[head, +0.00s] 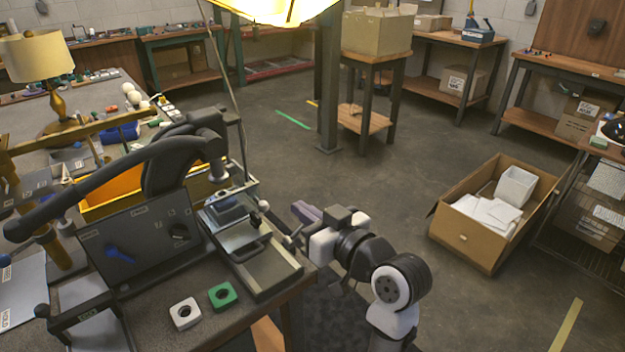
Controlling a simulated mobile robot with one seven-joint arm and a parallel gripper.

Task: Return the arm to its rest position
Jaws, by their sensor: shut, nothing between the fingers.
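My arm rises from the bottom centre of the head view, right of the workbench, and bends toward the bench's right edge. My gripper (291,240) is at its left end, beside the machine's metal vise (240,232). Its small fingertips look shut, and I see nothing held in them. Whether they touch the vise is hard to tell from this angle. A purple-grey piece (307,213) shows just above the gripper; I cannot tell what it belongs to.
A black machine with a long lever (100,185) stands on the bench (215,335). A white block (185,313) and a green block (222,296) lie in front. A lamp (35,57) stands at the far left. An open cardboard box (470,247) sits on otherwise mostly clear floor.

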